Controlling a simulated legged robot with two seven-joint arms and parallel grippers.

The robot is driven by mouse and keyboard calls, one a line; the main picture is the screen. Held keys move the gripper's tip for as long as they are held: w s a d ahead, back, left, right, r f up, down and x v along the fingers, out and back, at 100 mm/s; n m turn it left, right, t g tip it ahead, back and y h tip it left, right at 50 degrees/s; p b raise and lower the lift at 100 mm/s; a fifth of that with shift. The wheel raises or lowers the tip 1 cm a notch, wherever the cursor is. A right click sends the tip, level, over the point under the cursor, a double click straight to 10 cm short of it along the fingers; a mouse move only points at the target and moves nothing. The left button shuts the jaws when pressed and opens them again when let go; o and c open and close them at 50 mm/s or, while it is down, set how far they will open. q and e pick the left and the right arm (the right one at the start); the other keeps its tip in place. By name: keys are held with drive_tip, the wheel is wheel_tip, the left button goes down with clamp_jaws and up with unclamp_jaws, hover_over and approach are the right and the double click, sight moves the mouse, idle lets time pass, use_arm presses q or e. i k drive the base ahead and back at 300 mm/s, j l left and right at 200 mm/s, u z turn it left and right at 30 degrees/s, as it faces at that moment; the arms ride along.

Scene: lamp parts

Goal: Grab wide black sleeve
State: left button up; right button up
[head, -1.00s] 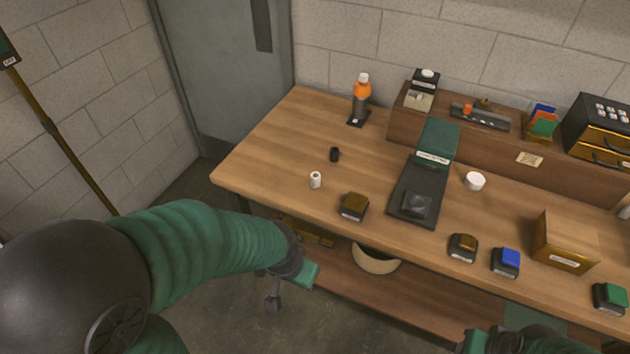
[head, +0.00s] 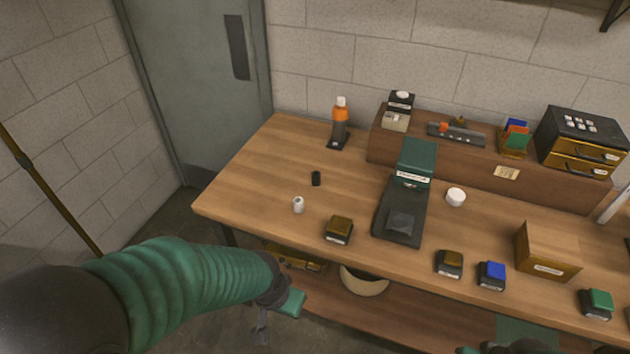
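A small black cylinder (head: 316,178), which looks like the black sleeve, stands on the left part of the wooden table (head: 258,185). A small white cylinder (head: 298,205) stands just in front of it, apart from it. My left gripper (head: 278,318) is low in front of the table's front edge, well away from the black cylinder. Its fingers are small and partly hidden, so I cannot tell if they are open. My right arm shows only as a sliver at the bottom edge, and its fingertips are not visible.
An orange bottle (head: 340,125) stands at the back left. A black device with a green lid (head: 415,165) is at the centre. Brown (head: 339,230) and blue-topped (head: 491,275) blocks lie along the front. The table around the small cylinders is clear.

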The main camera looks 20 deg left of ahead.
sight(315, 175)
drive_tip(key=i+j, duration=0.15)
drive_tip(key=j, duration=0.2)
drive_tip(key=i+j, duration=0.2)
drive_tip(key=j, duration=0.15)
drive_tip(key=i+j, duration=0.15)
drive_tip(key=j, duration=0.25)
drive_tip(key=i+j, duration=0.15)
drive_tip(key=j, duration=0.2)
drive_tip(key=i+j, duration=0.2)
drive_tip(key=j, duration=0.15)
drive_tip(key=i+j, duration=0.15)
drive_tip(key=j, duration=0.2)
